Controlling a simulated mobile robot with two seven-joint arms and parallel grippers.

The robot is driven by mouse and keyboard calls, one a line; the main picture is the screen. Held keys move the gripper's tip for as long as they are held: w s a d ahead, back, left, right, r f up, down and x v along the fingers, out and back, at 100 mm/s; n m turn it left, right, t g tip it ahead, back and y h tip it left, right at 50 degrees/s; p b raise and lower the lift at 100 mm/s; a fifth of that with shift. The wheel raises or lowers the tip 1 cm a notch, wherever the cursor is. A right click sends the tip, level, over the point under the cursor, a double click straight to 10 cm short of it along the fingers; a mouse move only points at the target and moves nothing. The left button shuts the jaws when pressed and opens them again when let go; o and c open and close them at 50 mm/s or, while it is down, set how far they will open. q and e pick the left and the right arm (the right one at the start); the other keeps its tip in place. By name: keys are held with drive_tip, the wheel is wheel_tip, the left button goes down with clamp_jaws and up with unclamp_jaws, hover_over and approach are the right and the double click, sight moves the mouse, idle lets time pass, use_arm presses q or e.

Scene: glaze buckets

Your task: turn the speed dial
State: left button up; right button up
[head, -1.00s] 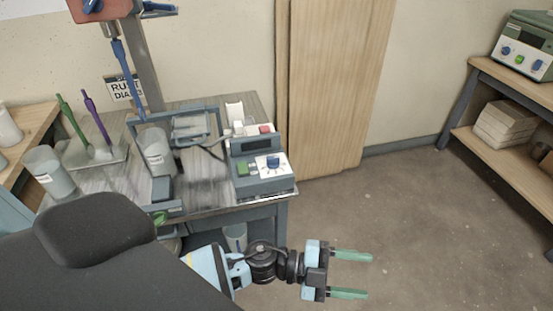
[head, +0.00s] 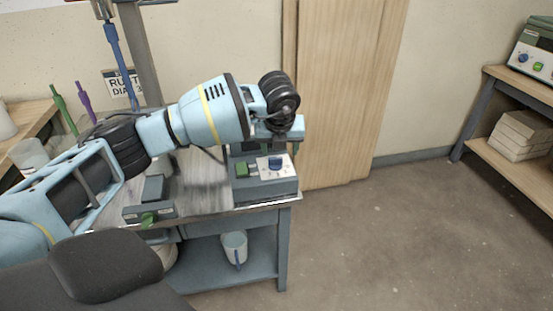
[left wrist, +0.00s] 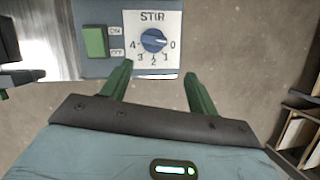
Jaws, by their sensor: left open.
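The speed dial (head: 276,162) is a blue knob on a white panel of the grey control box (head: 264,187) at the bench's right end. In the left wrist view the dial (left wrist: 153,40) sits under the word STIR, with numbers 0 to 4 around it. I cannot read its pointer surely. A green ON/OFF switch (left wrist: 95,41) is left of it. My left gripper (head: 280,149) is above the box, fingers pointing down. In the left wrist view the open, empty gripper (left wrist: 158,69) has its green fingertips just below the dial in the picture, apart from it.
My left arm hides much of the bench. A small grey device (head: 150,212) with a green knob stands at the bench front. A wooden panel (head: 340,90) leans behind; the floor (head: 400,240) to the right is clear.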

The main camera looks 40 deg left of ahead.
sight(275, 158)
use_arm(q)
drive_tip(key=shift+y, duration=0.4)
drive_tip(key=shift+w+a+f+b, duration=0.1)
drive_tip(key=shift+w+a+f, duration=0.4)
drive_tip(key=shift+f, duration=0.5)
drive_tip(key=shift+w+a+f+b, duration=0.1)
drive_tip(key=shift+w+a+f, duration=0.3)
drive_tip(key=shift+a+f, duration=0.45)
drive_tip(key=shift+w+a+f+b, duration=0.1)
drive_tip(key=shift+w+a+f, duration=0.3)
drive_tip(key=shift+f, duration=0.75)
drive_tip(key=shift+n, duration=0.3)
drive_tip(key=c, duration=1)
